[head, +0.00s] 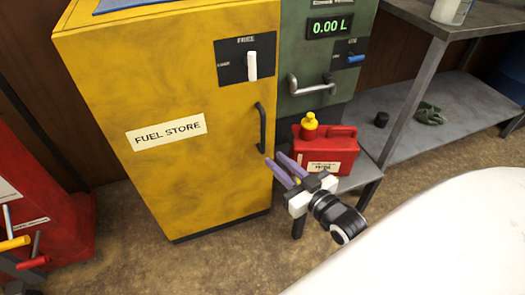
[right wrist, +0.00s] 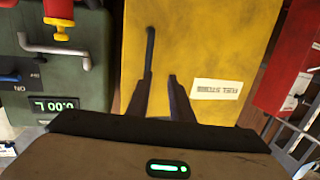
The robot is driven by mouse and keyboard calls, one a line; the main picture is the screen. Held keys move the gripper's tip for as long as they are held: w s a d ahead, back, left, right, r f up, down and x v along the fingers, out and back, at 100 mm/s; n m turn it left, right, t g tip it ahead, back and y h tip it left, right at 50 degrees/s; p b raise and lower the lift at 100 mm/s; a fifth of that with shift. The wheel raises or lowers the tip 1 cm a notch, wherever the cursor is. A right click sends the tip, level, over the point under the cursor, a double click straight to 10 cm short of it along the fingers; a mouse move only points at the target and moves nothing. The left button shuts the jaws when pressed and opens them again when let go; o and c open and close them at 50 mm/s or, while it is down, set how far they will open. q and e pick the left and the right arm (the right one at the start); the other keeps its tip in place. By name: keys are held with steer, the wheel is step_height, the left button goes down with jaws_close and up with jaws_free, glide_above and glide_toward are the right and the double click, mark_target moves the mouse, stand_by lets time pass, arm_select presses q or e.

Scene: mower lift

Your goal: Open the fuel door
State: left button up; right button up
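The yellow fuel store cabinet (head: 160,90) stands upright, its front door shut. A dark vertical bar handle (head: 261,128) is on the door's right edge; it also shows in the right wrist view (right wrist: 150,48). My right gripper (head: 275,162) is open and empty, just below and right of the handle. In the right wrist view its fingers (right wrist: 160,78) are apart, with the handle near the left fingertip; I cannot tell whether they touch. My left gripper is not in view.
A green dispenser (head: 300,55) reading 0.00 L adjoins the cabinet on the right. A red fuel can (head: 325,150) with a yellow cap sits below it, beside my right gripper. A metal bench (head: 430,110) is farther right. A red unit (head: 45,210) with levers stands at left.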

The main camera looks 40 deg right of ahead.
steer(key=w+d+t+b, duration=0.1)
steer(key=w+d, duration=0.1)
steer(key=d, duration=0.1)
steer(key=b, duration=0.3)
glide_above(263, 150)
steer(key=shift+w+d+r+h, duration=0.25)
steer(key=shift+w+r+h, duration=0.1)
steer(key=shift+r, duration=0.1)
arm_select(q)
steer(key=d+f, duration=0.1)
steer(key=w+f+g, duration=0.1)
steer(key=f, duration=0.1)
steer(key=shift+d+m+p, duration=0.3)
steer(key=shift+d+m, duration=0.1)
arm_select(e)
jaws_close()
